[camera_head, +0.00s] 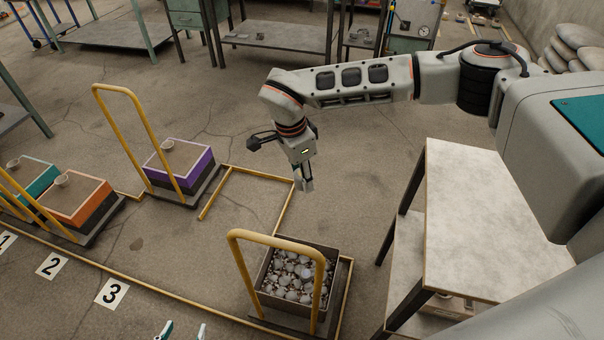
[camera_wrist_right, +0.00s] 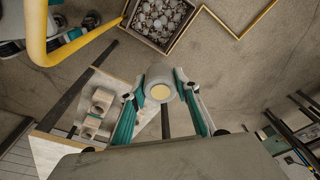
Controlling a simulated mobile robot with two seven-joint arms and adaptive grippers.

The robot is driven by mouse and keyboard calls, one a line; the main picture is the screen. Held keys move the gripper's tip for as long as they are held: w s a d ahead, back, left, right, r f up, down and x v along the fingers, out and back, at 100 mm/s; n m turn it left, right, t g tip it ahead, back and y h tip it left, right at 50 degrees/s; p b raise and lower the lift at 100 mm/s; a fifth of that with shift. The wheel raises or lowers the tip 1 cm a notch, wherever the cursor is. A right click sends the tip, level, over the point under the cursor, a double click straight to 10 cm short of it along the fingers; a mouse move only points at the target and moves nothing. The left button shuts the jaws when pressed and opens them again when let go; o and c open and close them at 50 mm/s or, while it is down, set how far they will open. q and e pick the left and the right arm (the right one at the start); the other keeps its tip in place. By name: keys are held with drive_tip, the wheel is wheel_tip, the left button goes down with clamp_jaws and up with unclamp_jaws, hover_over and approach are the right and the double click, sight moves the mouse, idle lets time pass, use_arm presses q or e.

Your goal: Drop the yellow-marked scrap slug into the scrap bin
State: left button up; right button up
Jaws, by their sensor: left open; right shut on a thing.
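My right gripper (camera_head: 305,184) hangs fingers-down, above and behind the scrap bin in the head view. The slug is hard to make out in the head view. The scrap bin (camera_head: 287,306) is an open box full of grey slugs on a low cart. It also shows at the top of the right wrist view (camera_wrist_right: 184,33), off to one side of the held slug. My left gripper (camera_head: 180,332) is open and empty at the bottom edge.
A yellow cart handle (camera_head: 278,241) arches over the front of the bin. A pale-topped table (camera_head: 480,220) stands to the right. Carts with a purple box (camera_head: 205,166), an orange box (camera_head: 78,208) and a teal box (camera_head: 45,181) stand left. Yellow rails (camera_head: 240,170) edge floor bays.

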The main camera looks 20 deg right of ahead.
sight(296, 176)
drive_tip(key=shift+r, duration=0.1)
drive_tip(key=o, duration=1.3)
drive_tip(key=shift+o, duration=0.2)
wheel_tip(296, 176, up, 12)
drive_tip(key=a, duration=0.1)
drive_tip(key=shift+s+a, duration=0.15)
drive_tip(key=shift+a, duration=0.25)
drive_tip(key=shift+s, duration=0.1)
